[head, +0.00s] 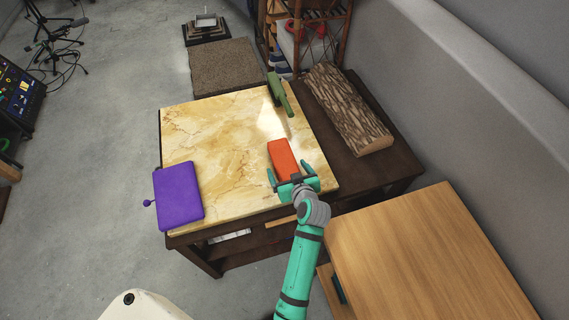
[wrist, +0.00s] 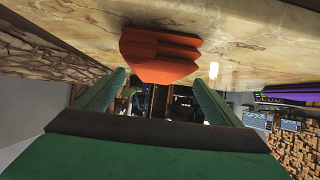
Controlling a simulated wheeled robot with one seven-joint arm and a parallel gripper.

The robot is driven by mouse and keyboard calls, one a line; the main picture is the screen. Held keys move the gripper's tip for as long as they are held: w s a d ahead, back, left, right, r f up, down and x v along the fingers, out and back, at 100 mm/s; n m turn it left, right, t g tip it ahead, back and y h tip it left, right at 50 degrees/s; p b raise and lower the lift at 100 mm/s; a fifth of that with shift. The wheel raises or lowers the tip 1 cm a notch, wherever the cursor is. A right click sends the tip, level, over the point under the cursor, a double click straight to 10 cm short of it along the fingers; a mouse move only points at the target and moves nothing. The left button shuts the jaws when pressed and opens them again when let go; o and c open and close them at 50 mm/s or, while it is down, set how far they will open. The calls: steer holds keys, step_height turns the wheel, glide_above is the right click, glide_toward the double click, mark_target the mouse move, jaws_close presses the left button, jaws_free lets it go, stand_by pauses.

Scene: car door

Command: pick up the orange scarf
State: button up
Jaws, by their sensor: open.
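The orange scarf (head: 284,157) looks like a folded, layered block and lies on the yellow marble tabletop (head: 215,140), near its right edge. It also shows in the wrist view (wrist: 160,50), in front of and between the line of my fingers, with its near end facing me. My gripper (head: 290,174) is open at the scarf's near end, one finger to each side of that end. In the wrist view the two green fingers (wrist: 160,84) are spread wide and nothing is held between them. Whether either finger touches the scarf, I cannot tell.
A purple pouch-like item (head: 178,196) lies at the tabletop's left front edge. A green object (head: 280,94) lies at the far right corner. A bark-covered log (head: 347,108) sits on the dark wood at right. A wooden cabinet (head: 430,265) stands at front right. The marble's middle is clear.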

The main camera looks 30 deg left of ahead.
mark_target(287, 164)
steer(key=shift+w+x, duration=0.15)
steer(key=shift+x, duration=1.2)
steer(key=shift+w+x, duration=0.15)
steer(key=shift+x, duration=1.25)
steer(key=shift+d+r, duration=0.15)
steer(key=shift+d, duration=0.05)
steer(key=c, duration=1.2)
